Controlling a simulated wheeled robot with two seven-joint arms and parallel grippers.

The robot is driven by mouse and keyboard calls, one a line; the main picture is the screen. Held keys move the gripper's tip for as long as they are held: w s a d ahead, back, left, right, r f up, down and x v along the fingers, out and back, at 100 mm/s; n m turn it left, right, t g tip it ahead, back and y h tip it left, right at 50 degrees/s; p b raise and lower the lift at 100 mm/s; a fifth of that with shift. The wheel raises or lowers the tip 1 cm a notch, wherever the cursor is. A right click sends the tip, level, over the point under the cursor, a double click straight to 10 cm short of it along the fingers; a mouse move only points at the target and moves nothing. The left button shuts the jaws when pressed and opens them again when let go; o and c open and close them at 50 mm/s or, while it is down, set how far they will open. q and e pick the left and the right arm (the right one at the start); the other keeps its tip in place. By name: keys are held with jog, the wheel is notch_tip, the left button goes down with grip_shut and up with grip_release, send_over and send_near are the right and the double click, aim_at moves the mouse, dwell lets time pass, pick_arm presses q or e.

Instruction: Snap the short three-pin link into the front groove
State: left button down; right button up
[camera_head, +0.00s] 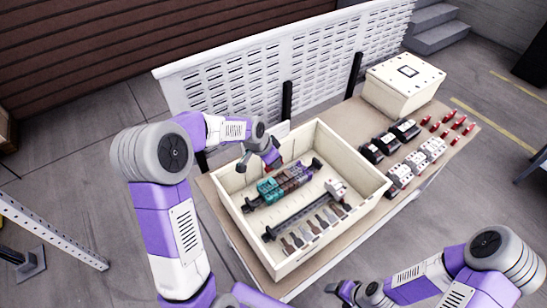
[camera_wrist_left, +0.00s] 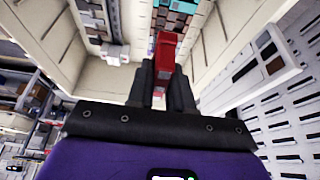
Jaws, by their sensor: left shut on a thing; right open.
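My left gripper (camera_head: 274,158) is over the back left part of the cream box (camera_head: 376,195). It is shut on a red piece that looks like the three-pin link (camera_wrist_left: 165,55), held between the black fingers in the left wrist view. Its pins cannot be made out. Inside the box, a row of teal, brown and purple blocks (camera_head: 286,183) sits on the back rail, close below and in front of the held link. The front groove cannot be made out at this size. My right gripper (camera_head: 338,288) is open near the bottom edge, apart from the box.
A second rail (camera_head: 292,217) in the box carries a pale block (camera_head: 337,188); several small grey pieces lie in front of it. To the right are black and white modules (camera_head: 430,149), several red pieces (camera_head: 446,132) and a closed cream box (camera_head: 405,83). A perforated white panel (camera_head: 300,70) stands behind.

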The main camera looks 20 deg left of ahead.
pick_arm(q)
notch_tip(320, 180, down, 14)
jog(key=b, duration=0.9)
jog(key=shift+r, duration=0.2)
jog(key=shift+f+b, duration=0.75)
jog(key=shift+f, duration=0.25)
jog(key=shift+s+f+b, duration=0.1)
jog(key=shift+f+b, duration=0.3)
jog(key=shift+b, duration=0.1)
